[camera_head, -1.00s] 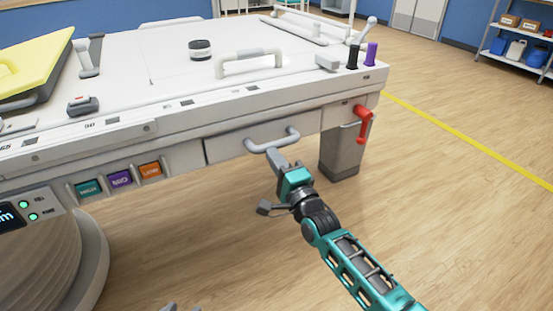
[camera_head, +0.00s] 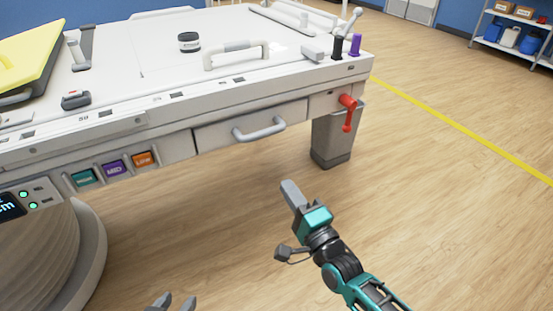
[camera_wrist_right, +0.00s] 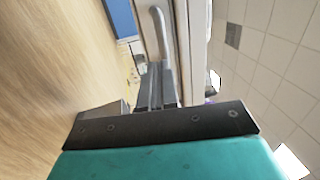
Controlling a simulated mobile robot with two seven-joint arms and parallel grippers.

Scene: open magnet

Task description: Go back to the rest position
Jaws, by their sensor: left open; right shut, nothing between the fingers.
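My right gripper (camera_head: 290,190) is shut and empty in the head view, held over the floor in front of the white table's drawer. Its closed fingers also show in the right wrist view (camera_wrist_right: 157,88). The drawer (camera_head: 222,134) has a grey handle (camera_head: 260,130), and the gripper is apart from that handle. The handle also shows in the right wrist view (camera_wrist_right: 159,30). My left gripper (camera_head: 175,302) shows only its fingertips at the bottom edge of the head view. They are apart, with nothing between them.
The floor (camera_head: 440,200) to the right is clear. Shelves (camera_head: 515,40) stand at the back right.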

